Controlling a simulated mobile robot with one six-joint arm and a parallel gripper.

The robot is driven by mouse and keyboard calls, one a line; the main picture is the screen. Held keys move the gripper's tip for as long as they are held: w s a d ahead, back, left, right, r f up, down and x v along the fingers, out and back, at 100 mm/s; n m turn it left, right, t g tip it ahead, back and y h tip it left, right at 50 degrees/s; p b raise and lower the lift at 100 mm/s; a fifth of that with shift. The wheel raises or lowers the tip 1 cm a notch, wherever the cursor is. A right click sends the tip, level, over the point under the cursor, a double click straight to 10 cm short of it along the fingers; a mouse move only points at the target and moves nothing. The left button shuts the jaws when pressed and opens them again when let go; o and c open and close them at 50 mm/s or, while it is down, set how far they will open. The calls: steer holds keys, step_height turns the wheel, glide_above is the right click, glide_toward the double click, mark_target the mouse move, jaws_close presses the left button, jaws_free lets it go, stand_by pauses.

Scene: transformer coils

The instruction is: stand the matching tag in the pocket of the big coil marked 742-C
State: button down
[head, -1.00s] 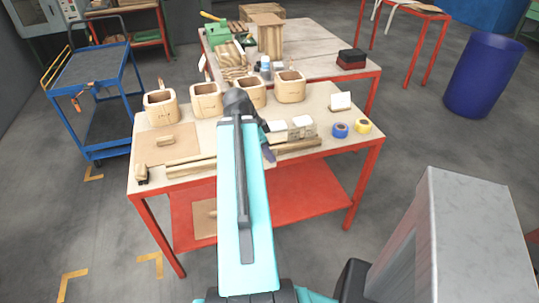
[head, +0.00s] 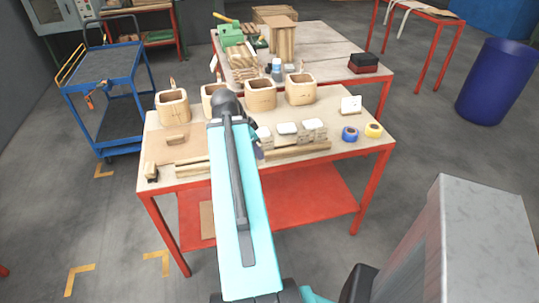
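Several big tan coils stand in a row along the back of the near table: one at the left (head: 173,107), one partly behind my arm (head: 212,92), one in the middle (head: 260,96) and one at the right (head: 300,90). Their markings are too small to read, so I cannot tell which is 742-C. White pieces (head: 287,128), perhaps tags, lie in front of the coils, right of my arm. My gripper (head: 258,150) is mostly hidden behind my arm, over the middle of the table. Whether it is open or holds anything does not show.
The near table (head: 345,135) also bears a white card (head: 351,104), a blue tape roll (head: 350,134), a yellow roll (head: 373,130), wooden strips (head: 300,151) and a brown board (head: 165,148). A blue cart (head: 100,70) stands left, a blue barrel (head: 492,82) right.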

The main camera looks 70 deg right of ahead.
steer(key=w+a+r+n+t, duration=0.2)
steer(key=w+a+n, duration=0.55)
steer(key=w, duration=0.65)
steer(key=w+a+r+n+t, duration=0.3)
steer(key=w+a+n, duration=0.2)
steer(key=w+a, duration=0.7)
steer(key=w+a+r+n+y, duration=0.1)
steer(key=w+a+n, duration=0.3)
steer(key=a, duration=0.6)
steer(key=w+a+r+n+t+y, duration=0.1)
steer(key=w+a+r+n, duration=0.2)
steer(key=a, duration=0.7)
steer(key=w+a+r+n+t+y, duration=0.1)
steer(key=w+a+r+n, duration=0.1)
steer(key=w+a+n, duration=0.4)
steer(key=w+a, duration=0.1)
steer(key=a, duration=0.3)
steer(key=shift+w+a+r+y, duration=0.2)
steer(key=shift+w+y, duration=0.1)
steer(key=shift+w, duration=0.05)
steer(key=shift+d, duration=0.1)
